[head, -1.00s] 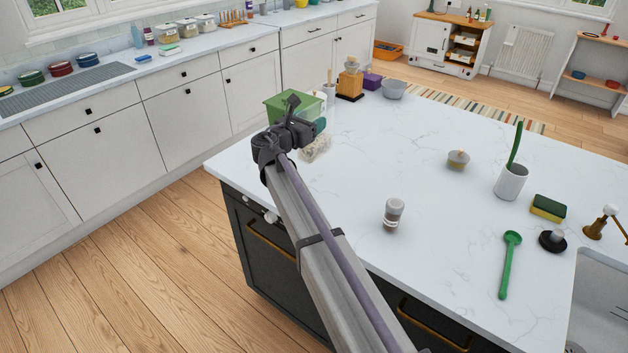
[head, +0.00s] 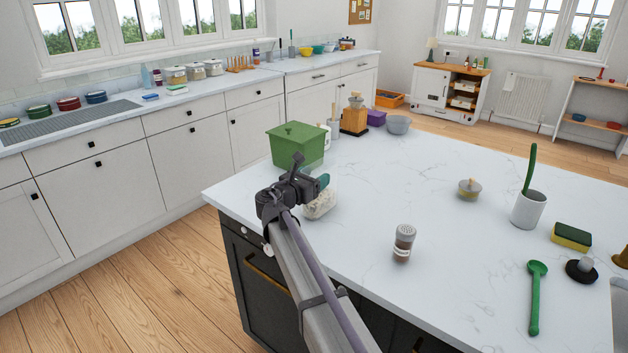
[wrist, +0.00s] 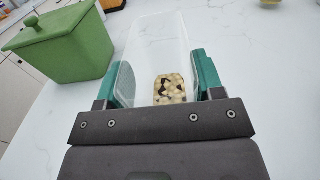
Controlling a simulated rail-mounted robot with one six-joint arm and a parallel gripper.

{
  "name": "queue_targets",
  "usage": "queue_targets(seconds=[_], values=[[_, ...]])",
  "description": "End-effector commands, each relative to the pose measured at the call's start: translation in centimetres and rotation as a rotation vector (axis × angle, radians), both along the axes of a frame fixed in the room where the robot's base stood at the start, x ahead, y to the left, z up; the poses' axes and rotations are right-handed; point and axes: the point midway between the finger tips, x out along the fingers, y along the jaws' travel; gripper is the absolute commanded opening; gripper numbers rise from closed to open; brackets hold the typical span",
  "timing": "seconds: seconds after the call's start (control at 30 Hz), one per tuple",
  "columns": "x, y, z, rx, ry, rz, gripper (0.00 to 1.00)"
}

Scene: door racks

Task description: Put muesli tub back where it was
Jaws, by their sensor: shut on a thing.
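The muesli tub is a clear, see-through container with pale and dark flakes low inside. In the wrist view the tub (wrist: 160,50) stands between the two green finger pads of my gripper (wrist: 165,80), which is shut on it. In the head view the tub (head: 320,207) is partly hidden behind my gripper (head: 312,186), near the left end of the white island top. I cannot tell whether its base touches the top. A green lidded bin (head: 297,147) stands just behind it; it also shows left of the tub in the wrist view (wrist: 65,45).
A brown shaker with a pale lid (head: 404,243) stands to the right on the island (head: 450,270). The island's middle is mostly clear.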

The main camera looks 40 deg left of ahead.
Motion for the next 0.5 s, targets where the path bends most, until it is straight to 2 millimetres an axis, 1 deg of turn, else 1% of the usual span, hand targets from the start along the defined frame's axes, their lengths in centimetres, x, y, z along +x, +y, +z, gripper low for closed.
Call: queue_targets(seconds=[0.03,0.2,0.3,0.5], values=[[0.00,0.00,-0.16,0.000,0.000,0.000,0.63],[0.00,0.00,-0.08,0.000,0.000,0.000,0.80],[0.00,0.00,-0.08,0.000,0.000,0.000,0.87],[0.00,0.00,0.01,0.000,0.000,0.000,0.87]])
